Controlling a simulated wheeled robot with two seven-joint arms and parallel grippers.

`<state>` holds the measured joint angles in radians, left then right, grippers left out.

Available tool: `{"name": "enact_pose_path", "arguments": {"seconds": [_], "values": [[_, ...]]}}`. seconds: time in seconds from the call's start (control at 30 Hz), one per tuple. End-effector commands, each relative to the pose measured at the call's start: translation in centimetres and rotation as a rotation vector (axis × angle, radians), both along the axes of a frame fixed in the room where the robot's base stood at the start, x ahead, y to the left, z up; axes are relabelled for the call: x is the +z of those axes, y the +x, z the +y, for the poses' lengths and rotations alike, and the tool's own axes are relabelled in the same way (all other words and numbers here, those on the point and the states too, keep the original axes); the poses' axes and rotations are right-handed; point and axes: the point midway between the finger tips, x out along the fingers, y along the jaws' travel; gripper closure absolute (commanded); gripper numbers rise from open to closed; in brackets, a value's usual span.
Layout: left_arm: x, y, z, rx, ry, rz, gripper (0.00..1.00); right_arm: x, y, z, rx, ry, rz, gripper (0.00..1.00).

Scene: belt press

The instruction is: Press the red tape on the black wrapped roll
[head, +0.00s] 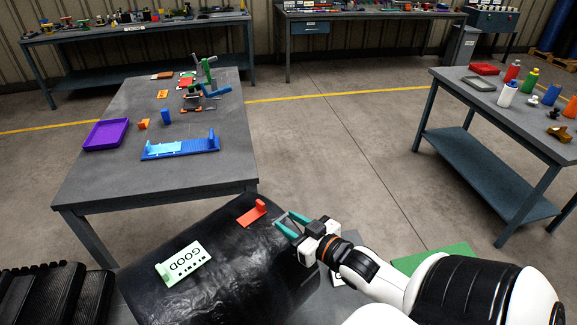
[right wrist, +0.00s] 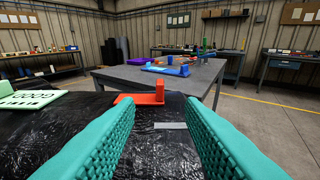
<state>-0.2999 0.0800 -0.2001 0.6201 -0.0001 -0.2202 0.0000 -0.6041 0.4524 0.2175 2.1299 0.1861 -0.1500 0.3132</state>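The black wrapped roll (head: 215,235) lies in the foreground, its shiny wrap also filling the lower right wrist view (right wrist: 75,125). The red piece (head: 252,214), the only red thing on the roll, has a flat strip with an upright tab at one end. It also shows in the right wrist view (right wrist: 140,99), just beyond the fingertips. My right gripper (head: 281,224), with teal fingers, is open and empty, to the right of the red piece and apart from it. My left gripper is not in view.
A pale green plate marked GOOD (head: 184,265) sits on the roll, left of the red piece. A small grey strip (right wrist: 170,125) lies on the wrap between my fingers. A grey table (head: 110,175) with a purple tray (head: 107,134) and blue rack stands behind. Another table stands right.

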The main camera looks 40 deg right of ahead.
Motion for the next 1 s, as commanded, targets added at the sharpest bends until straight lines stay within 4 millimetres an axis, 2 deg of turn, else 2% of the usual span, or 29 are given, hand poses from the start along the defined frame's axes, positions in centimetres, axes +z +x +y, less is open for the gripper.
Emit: {"name": "enact_pose_path", "arguments": {"seconds": [1.0], "values": [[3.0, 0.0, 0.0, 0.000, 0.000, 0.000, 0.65, 0.9, -5.1, -0.1, 0.000, 0.000, 0.002, 0.65]]}}
